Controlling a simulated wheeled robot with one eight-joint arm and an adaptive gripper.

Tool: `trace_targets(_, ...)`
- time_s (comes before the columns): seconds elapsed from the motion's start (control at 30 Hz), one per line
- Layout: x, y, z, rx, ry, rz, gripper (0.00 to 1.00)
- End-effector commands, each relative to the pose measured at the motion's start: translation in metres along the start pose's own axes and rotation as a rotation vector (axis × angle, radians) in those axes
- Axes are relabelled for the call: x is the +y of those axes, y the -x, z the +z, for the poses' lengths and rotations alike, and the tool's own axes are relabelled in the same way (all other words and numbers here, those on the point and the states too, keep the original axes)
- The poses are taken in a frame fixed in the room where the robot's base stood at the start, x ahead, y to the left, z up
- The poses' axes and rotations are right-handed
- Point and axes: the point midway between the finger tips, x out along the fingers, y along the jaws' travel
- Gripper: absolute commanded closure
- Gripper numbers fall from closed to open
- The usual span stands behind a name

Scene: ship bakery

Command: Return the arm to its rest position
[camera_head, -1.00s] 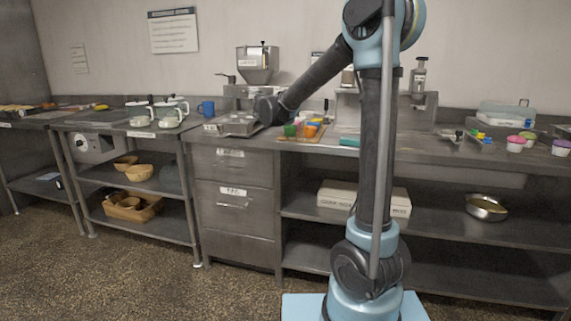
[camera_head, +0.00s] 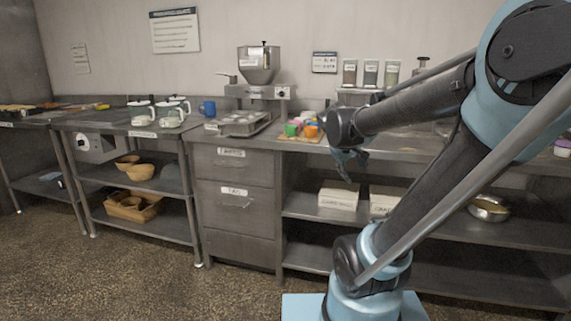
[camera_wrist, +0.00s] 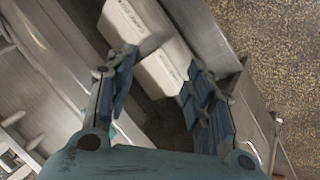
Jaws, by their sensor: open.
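My arm reaches in from the right in the head view and bends back toward the counter. My gripper (camera_head: 349,165) hangs in front of the counter's front edge, pointing down toward the shelf level. In the wrist view my gripper (camera_wrist: 158,88) shows two blue-padded fingers spread apart, with nothing between them. White boxes (camera_wrist: 158,65) on the shelf lie beyond the fingers in that view. The arm hides part of the counter's right side.
The steel counter (camera_head: 400,143) holds a metal tray (camera_head: 240,124), a board with colored items (camera_head: 301,130) and a dispenser (camera_head: 258,66). White boxes (camera_head: 338,196) and a metal bowl (camera_head: 488,209) sit on the shelf below. The speckled floor (camera_head: 120,265) in front is clear.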

Motion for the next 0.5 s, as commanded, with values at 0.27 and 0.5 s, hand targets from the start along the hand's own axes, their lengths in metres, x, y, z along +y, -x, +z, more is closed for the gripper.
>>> trace_targets(0.27,-0.053,-0.003,0.103,-0.117,-0.163,-0.206,0.52)
trace_targets(0.5,-0.108,-0.001,0.165,-0.191,-0.282,-0.377,0.52)
